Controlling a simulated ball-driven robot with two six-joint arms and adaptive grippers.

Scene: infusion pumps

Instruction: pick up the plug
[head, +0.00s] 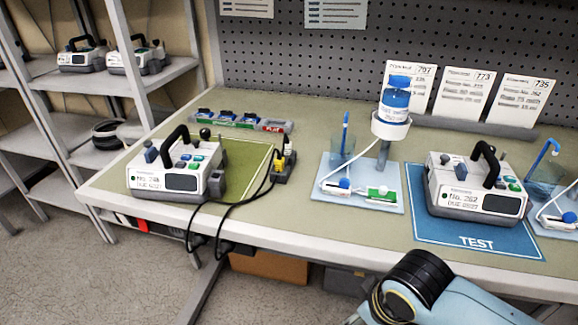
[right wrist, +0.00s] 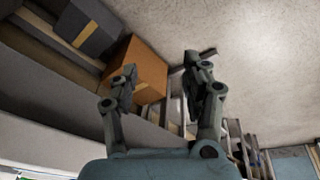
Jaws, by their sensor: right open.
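A small black and yellow piece that looks like the plug (head: 284,163) stands on the bench, right of the left pump (head: 178,168). Black cables run from near it over the bench's front edge to dark connectors (head: 226,246) below. I cannot tell which of these pieces is the plug itself. My right arm shows at the bottom right of the head view, with its gripper out of that picture. In the right wrist view my right gripper (right wrist: 163,82) is open and empty, with no plug between its fingers. My left gripper is not in view.
A second pump (head: 475,185) stands on the blue TEST mat (head: 463,233). A tray (head: 385,190) with a blue-capped bottle stand is between the pumps. The bench's front edge (head: 330,257) lies near my right arm. A cardboard box (right wrist: 139,66) is below the bench.

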